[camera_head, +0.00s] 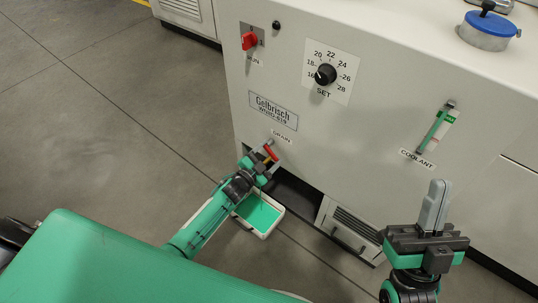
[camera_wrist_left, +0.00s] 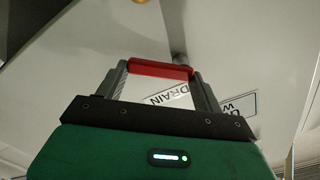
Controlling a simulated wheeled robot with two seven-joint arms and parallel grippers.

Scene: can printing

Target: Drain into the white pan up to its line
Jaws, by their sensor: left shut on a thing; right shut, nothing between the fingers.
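The white pan (camera_head: 277,226) stands on the floor below the drain, under the machine's front edge. Green liquid (camera_head: 257,213) shows in it; my left arm hides part of the pan, and I cannot make out its line. My left gripper (camera_head: 268,154) is shut on the red drain handle (camera_head: 271,153), beside the DRAIN label (camera_head: 282,136). In the left wrist view the red handle (camera_wrist_left: 160,69) lies crosswise between the two fingertips. My right gripper (camera_head: 435,205) is shut and empty, pointing up in front of the machine at the right.
The machine front (camera_head: 330,130) carries a red switch (camera_head: 250,41), a black SET dial (camera_head: 325,74) and a green COOLANT gauge (camera_head: 436,128). A vented panel (camera_head: 350,228) stands right of the pan. Open floor (camera_head: 100,120) lies to the left.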

